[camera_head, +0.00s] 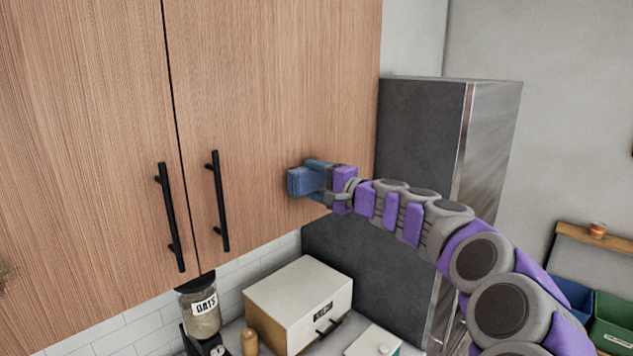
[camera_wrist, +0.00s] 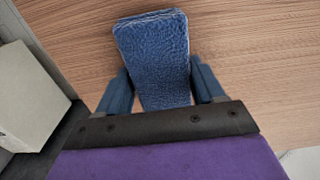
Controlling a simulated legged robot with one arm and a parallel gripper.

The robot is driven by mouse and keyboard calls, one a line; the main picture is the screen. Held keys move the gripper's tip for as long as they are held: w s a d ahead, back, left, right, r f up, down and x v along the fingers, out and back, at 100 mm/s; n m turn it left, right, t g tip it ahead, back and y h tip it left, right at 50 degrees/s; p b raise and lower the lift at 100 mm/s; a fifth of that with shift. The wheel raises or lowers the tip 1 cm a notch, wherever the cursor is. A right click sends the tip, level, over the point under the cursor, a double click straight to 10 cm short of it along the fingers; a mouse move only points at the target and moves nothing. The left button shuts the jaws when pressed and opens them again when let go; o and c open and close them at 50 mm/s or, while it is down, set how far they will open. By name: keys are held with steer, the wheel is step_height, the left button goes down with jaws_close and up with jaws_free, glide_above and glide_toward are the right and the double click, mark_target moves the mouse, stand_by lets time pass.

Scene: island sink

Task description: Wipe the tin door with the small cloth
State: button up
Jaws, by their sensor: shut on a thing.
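My gripper (camera_head: 313,180) is shut on a small, folded blue cloth (camera_head: 300,182). In the wrist view the cloth (camera_wrist: 155,50) sticks out between the two fingers. It is in front of the lower right part of a wooden cabinet door (camera_head: 285,90); whether it touches the wood I cannot tell. A white box like a bread tin (camera_head: 297,293) with wooden sides stands on the counter below. Its front door (camera_head: 325,318) has a small dark label and a black handle, and looks shut. The cloth is well above this box.
Black bar handles (camera_head: 220,200) stick out from the cabinet doors. A tall dark metal fridge-like unit (camera_head: 415,120) stands right, behind my arm. An oats jar dispenser (camera_head: 203,310), a wooden shaker (camera_head: 249,342) and a small white box (camera_head: 373,343) are near the tin.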

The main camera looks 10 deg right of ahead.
steer(key=shift+w+a, duration=0.2)
steer(key=shift+w, duration=0.15)
steer(key=shift+w+d+p, duration=0.45)
steer(key=shift+w+d, duration=0.15)
steer(key=shift+d, duration=0.3)
steer(key=shift+w+d+p, duration=0.45)
steer(key=shift+w+d, duration=0.15)
steer(key=shift+d, duration=0.3)
steer(key=shift+s+a+b, duration=0.65)
steer(key=shift+a+b, duration=0.2)
steer(key=shift+a, duration=0.1)
steer(key=shift+s+a+b, duration=0.6)
steer(key=shift+a+b, duration=0.2)
steer(key=shift+a, duration=0.15)
steer(key=shift+b+v, duration=0.5)
steer(key=shift+v, duration=2.55)
steer(key=shift+d, duration=0.1)
